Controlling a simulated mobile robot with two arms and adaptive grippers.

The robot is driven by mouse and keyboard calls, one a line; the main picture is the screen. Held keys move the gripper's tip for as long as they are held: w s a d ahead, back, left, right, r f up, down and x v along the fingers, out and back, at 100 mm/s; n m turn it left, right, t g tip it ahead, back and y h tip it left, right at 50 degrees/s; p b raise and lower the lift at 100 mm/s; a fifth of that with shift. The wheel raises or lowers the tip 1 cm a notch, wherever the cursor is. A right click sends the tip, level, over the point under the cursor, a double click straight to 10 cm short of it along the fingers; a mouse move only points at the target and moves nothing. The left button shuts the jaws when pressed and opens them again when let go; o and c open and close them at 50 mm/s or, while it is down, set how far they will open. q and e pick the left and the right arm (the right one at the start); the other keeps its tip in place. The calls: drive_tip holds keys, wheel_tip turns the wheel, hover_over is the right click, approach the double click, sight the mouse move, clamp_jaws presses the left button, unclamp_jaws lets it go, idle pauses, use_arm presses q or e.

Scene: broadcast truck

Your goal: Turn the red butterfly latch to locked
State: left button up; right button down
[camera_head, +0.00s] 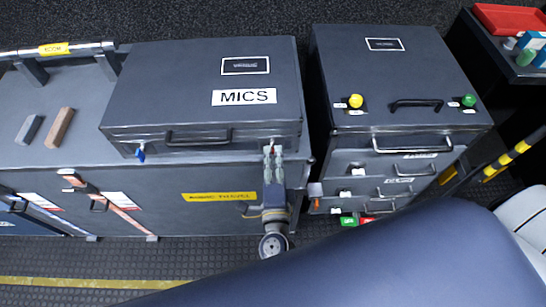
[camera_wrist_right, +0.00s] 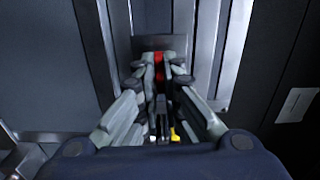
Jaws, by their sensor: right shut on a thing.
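The red butterfly latch (camera_wrist_right: 159,60) shows in the right wrist view as a small red piece between the fingertips of my right gripper (camera_wrist_right: 160,70). My right gripper is shut on it, and the fingers hide most of it, so its turn angle cannot be told. In the head view my right gripper (camera_head: 273,152) is at the front right end of the grey MICS case (camera_head: 160,80), just under the lid edge. The latch is almost wholly covered there. My left gripper is not in view.
A blue latch (camera_head: 140,152) sits at the MICS case's front left. A drawer case (camera_head: 380,75) with a yellow knob (camera_head: 355,101) and a green knob (camera_head: 469,100) stands close on the right. Two small blocks (camera_head: 59,127) lie on the left surface. Ribbed floor lies in front.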

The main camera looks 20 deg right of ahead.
drive_tip(key=shift+w+d+r+m, duration=0.15)
drive_tip(key=shift+r+m, duration=0.1)
drive_tip(key=shift+m, duration=0.25)
drive_tip(key=c, duration=1.8)
unclamp_jaws()
drive_tip(key=shift+o, duration=0.2)
drive_tip(key=shift+f, duration=0.1)
drive_tip(key=shift+f, duration=0.1)
drive_tip(key=v, duration=1.2)
